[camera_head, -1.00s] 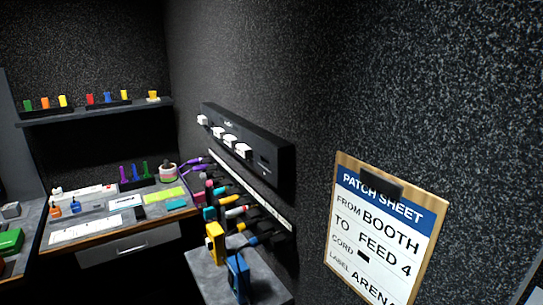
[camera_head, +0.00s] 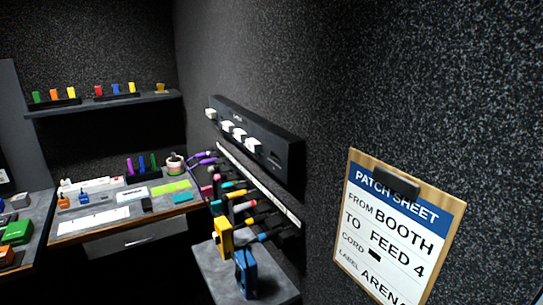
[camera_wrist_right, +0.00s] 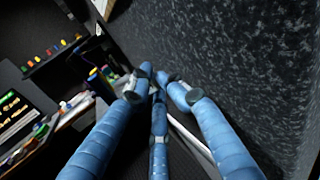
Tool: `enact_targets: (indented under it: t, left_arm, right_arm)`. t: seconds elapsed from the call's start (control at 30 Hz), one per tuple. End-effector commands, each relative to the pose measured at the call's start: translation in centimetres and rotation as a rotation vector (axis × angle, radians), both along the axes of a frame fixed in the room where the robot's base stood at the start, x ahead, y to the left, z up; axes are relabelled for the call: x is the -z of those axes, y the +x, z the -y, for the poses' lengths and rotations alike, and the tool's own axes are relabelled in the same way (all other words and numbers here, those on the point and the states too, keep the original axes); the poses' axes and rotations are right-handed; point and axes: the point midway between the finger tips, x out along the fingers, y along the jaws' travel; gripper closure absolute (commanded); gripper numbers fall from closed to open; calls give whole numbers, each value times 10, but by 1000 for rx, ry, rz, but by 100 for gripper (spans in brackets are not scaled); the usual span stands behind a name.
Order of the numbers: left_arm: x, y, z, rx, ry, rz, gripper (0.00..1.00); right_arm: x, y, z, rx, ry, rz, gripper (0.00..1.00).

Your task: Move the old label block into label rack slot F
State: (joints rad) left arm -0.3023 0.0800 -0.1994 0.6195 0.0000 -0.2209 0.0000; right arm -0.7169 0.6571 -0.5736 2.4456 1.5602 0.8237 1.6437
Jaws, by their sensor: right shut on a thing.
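The label rack (camera_head: 275,141) is a long black bar on the dark wall in the head view. Several white label blocks (camera_head: 240,133) sit along its left and middle part, and its right end shows no white block. I cannot tell the slot letters or which block is the old one. My right gripper (camera_wrist_right: 158,84) shows in the right wrist view with its blue fingers closed together at the tips. What it holds is hidden between the fingertips. It is not in the head view, so its place relative to the rack is unclear. My left gripper is not in view.
Below the rack is a strip of coloured plugs and cables (camera_head: 240,208). A yellow device (camera_head: 222,238) and a blue device (camera_head: 245,272) stand on a grey ledge. A patch sheet clipboard (camera_head: 395,228) hangs on the right. A cluttered desk (camera_head: 125,222) and a shelf (camera_head: 105,102) are at the left.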

Motion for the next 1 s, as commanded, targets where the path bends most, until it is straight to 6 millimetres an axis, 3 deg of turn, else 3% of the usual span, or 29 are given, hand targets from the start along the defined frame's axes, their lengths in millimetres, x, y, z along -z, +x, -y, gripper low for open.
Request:
enact_targets:
  t: [0.03, 0.53, 0.87, 1.0]
  left_arm:
    - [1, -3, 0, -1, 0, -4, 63]
    - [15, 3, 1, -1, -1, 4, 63]
    - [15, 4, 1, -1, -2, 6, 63]
    - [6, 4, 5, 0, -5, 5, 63]
  right_arm:
    - [-9, 3, 10, 28, -7, 26, 100]
    - [-4, -25, 8, 26, -6, 16, 100]
    - [-3, -27, 7, 24, -5, 11, 100]
    - [-12, -27, 6, 23, -5, 10, 100]
